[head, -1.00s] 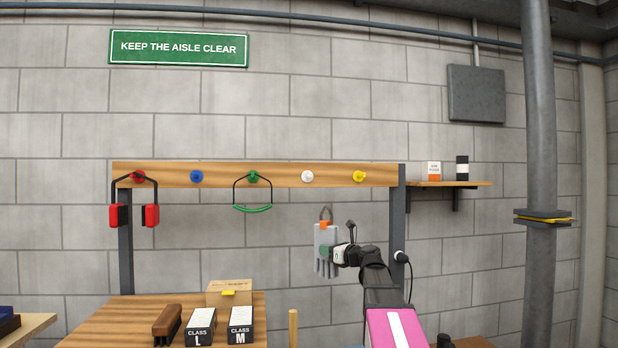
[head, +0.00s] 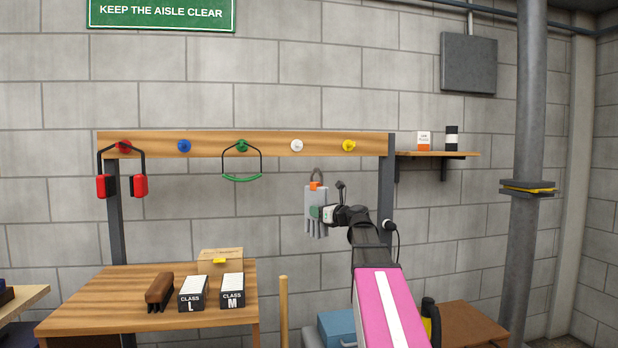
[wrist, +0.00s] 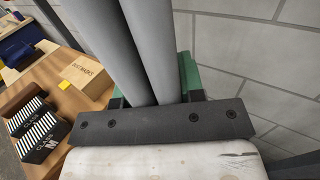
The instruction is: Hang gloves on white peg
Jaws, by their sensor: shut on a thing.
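The grey gloves (head: 315,212) hang from my gripper (head: 318,213) in the head view, fingers down, with an orange clip and a dark loop (head: 317,174) at the top. My gripper is shut on them. The white peg (head: 296,146) is bare on the wooden rail (head: 270,144); the loop is below it and slightly to its right. In the wrist view two grey glove fingers (wrist: 145,45) fill the upper middle, between green pads; the fingertips of my gripper are largely hidden there.
Red earmuffs (head: 122,186) hang on the red peg and a green-banded item (head: 242,178) on the green peg. The blue peg (head: 184,146) and yellow peg (head: 349,146) are bare. A table (head: 90,305) with boxes and a brush stands lower left. A shelf (head: 440,154) is at right.

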